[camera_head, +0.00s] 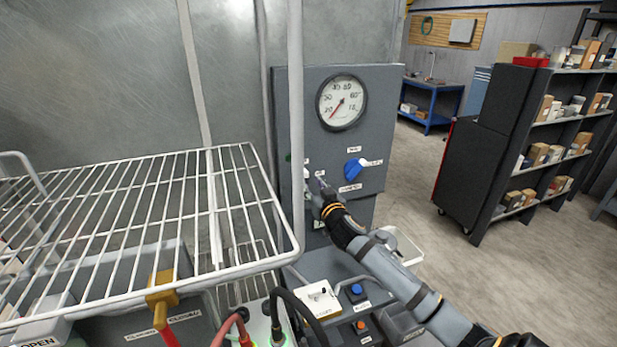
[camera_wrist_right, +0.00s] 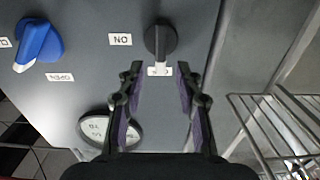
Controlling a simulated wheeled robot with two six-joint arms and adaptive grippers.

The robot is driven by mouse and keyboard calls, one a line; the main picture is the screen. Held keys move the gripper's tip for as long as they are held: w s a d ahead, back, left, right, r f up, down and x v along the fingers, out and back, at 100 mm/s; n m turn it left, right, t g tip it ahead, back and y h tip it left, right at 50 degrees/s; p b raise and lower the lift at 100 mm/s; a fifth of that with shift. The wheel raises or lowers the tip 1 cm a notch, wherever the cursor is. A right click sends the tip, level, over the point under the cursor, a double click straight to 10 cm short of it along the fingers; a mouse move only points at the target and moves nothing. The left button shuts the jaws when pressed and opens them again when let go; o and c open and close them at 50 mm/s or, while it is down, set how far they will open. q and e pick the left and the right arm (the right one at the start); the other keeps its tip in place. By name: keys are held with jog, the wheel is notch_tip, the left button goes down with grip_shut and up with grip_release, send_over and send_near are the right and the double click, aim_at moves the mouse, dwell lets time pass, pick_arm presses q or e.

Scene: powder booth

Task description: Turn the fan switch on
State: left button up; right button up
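The fan switch is likely the black rotary knob (camera_wrist_right: 160,42) on the grey panel in the right wrist view, its grip bar roughly upright in that picture. An ON label (camera_wrist_right: 120,39) lies beside it, and another label at the knob's lower edge is too small to read. In the head view the knob is hidden by my right gripper (camera_head: 318,184), which is in front of the panel (camera_head: 370,105). In the right wrist view my right gripper (camera_wrist_right: 158,72) is open, its fingertips apart and short of the knob, one to each side. My left gripper is not in view.
A blue valve handle (camera_head: 354,170) is to the right of the switch, below a round pressure gauge (camera_head: 342,101). A white wire rack (camera_head: 130,210) and its upright post (camera_head: 296,100) stand close on the left. Push buttons (camera_head: 356,290) sit on a lower console.

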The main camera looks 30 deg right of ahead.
aim_at(307, 178)
jog(key=x, duration=0.2)
jog(key=shift+w+r+p, duration=0.2)
jog(key=shift+w+p, duration=0.1)
jog(key=shift+p, duration=0.1)
jog(key=shift+w+d+f, duration=0.1)
jog(key=shift+w+f, duration=0.1)
jog(key=shift+w, duration=0.15)
grip_shut()
